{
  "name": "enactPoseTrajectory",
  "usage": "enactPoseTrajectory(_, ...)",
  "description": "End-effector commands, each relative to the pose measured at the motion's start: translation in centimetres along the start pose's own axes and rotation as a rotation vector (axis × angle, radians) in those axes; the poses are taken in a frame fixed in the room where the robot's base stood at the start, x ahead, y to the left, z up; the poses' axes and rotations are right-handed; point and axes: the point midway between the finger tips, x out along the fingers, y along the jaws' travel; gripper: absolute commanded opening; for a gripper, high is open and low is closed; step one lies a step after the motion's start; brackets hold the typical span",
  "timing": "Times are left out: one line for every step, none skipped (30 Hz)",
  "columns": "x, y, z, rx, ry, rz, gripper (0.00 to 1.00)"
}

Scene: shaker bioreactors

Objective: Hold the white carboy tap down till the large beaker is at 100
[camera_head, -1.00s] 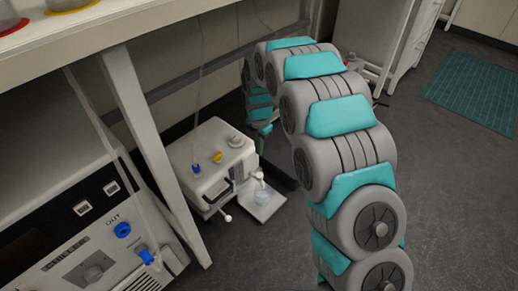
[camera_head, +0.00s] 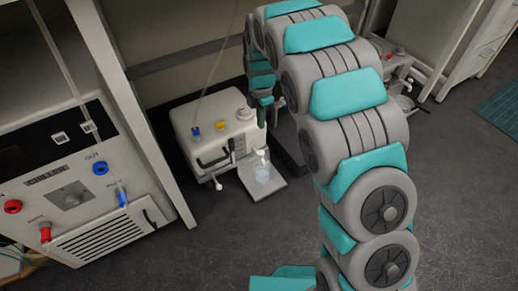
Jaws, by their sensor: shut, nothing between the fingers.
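The white carboy (camera_head: 207,143) is a boxy container with blue and yellow caps on top, standing low beside the bench leg. Its small white tap (camera_head: 261,155) sticks out on the right side. A clear beaker (camera_head: 262,174) stands under the tap on a pale plate (camera_head: 274,188). Its level and marks are too small to read. My gripper (camera_head: 261,122) is shut and empty, pointing down just above the tap in the picture. I cannot tell whether it touches the tap. My arm hides what is behind it.
Another small apparatus (camera_head: 398,62) stands at the back right near white cabinets (camera_head: 450,45). The grey floor in front of the carboy is clear.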

Motion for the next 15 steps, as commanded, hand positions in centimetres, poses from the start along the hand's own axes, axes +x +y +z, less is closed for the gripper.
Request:
enactPoseTrajectory(0.0, 0.0, 0.0, 0.002, 0.0, 0.0, 0.0)
enactPoseTrajectory(0.0, 0.0, 0.0, 0.003, 0.0, 0.0, 0.0)
enactPoseTrajectory(0.0, 0.0, 0.0, 0.003, 0.0, 0.0, 0.0)
enactPoseTrajectory(0.0, 0.0, 0.0, 0.003, 0.0, 0.0, 0.0)
enactPoseTrajectory(0.0, 0.0, 0.0, 0.003, 0.0, 0.0, 0.0)
enactPoseTrajectory(0.0, 0.0, 0.0, 0.002, 0.0, 0.0, 0.0)
enactPoseTrajectory(0.0, 0.0, 0.0, 0.002, 0.0, 0.0, 0.0)
enactPoseTrajectory(0.0, 0.0, 0.0, 0.002, 0.0, 0.0, 0.0)
enactPoseTrajectory(0.0, 0.0, 0.0, 0.002, 0.0, 0.0, 0.0)
enactPoseTrajectory(0.1, 0.0, 0.0, 0.002, 0.0, 0.0, 0.0)
enactPoseTrajectory(0.1, 0.0, 0.0, 0.002, 0.0, 0.0, 0.0)
enactPoseTrajectory(0.3, 0.0, 0.0, 0.002, 0.0, 0.0, 0.0)
enactPoseTrajectory(0.6, 0.0, 0.0, 0.002, 0.0, 0.0, 0.0)
enactPoseTrajectory(0.8, 0.0, 0.0, 0.002, 0.0, 0.0, 0.0)
enactPoseTrajectory(1.3, 0.0, 0.1, 0.002, 0.0, 0.001, 0.0)
